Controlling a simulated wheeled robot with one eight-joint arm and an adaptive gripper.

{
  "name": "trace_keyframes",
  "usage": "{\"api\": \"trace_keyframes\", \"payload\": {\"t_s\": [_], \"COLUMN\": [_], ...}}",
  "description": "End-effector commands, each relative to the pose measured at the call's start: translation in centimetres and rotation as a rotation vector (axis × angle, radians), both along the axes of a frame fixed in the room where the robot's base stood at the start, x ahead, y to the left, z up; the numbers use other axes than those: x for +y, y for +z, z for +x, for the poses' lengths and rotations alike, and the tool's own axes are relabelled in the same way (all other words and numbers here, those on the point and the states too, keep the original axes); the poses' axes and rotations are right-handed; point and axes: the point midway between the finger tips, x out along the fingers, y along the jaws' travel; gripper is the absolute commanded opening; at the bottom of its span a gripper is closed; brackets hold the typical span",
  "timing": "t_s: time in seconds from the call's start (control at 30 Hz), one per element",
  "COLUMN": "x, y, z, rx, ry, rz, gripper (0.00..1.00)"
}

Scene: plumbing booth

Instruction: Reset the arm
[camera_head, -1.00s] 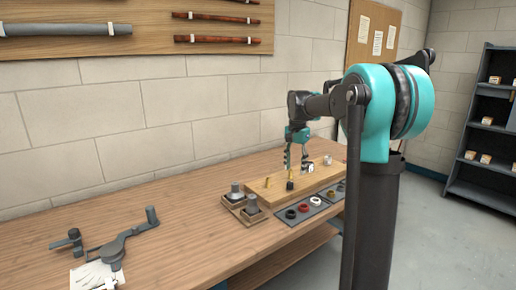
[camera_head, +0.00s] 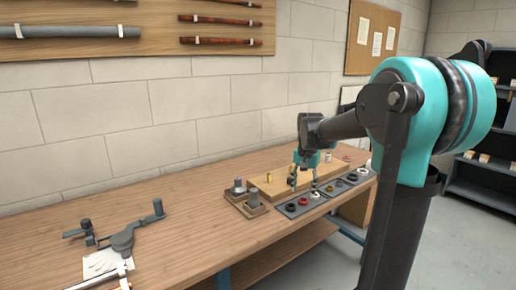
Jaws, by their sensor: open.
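My arm (camera_head: 350,124) reaches from the right over the far part of the wooden workbench. My gripper (camera_head: 304,183) points down with its fingers apart. It appears in front of the wooden fitting board (camera_head: 268,188), near the dark trays. I see nothing held between the fingers, though they are small in this view. How high the tips are above the bench is hard to tell.
Dark trays (camera_head: 325,193) with coloured rings lie along the bench's front edge. A grey bending tool (camera_head: 122,240) lies at the near left. The middle of the bench (camera_head: 190,215) is clear.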

Motion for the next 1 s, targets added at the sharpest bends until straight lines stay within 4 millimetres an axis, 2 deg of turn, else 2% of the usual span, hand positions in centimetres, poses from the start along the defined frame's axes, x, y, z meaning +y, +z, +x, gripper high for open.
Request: {"api": "trace_keyframes", "payload": {"t_s": [0.17, 0.4, 0.53, 0.6, 0.7, 1.0], "x": [-0.9, -2.1, -2.4, -2.5, -2.6, -2.6], "y": [-3.9, -11.3, -14.3, -15.4, -16.3, -16.6], "z": [-5.5, -15.9, -20.2, -21.8, -23.1, -23.4], "rx": [-0.064, -0.183, -0.230, -0.247, -0.260, -0.265], "ry": [0.123, 0.351, 0.444, 0.477, 0.505, 0.517], "rz": [-0.015, -0.068, -0.099, -0.113, -0.125, -0.128], "gripper": [0.48, 0.48, 0.48, 0.48, 0.48, 0.48]}}
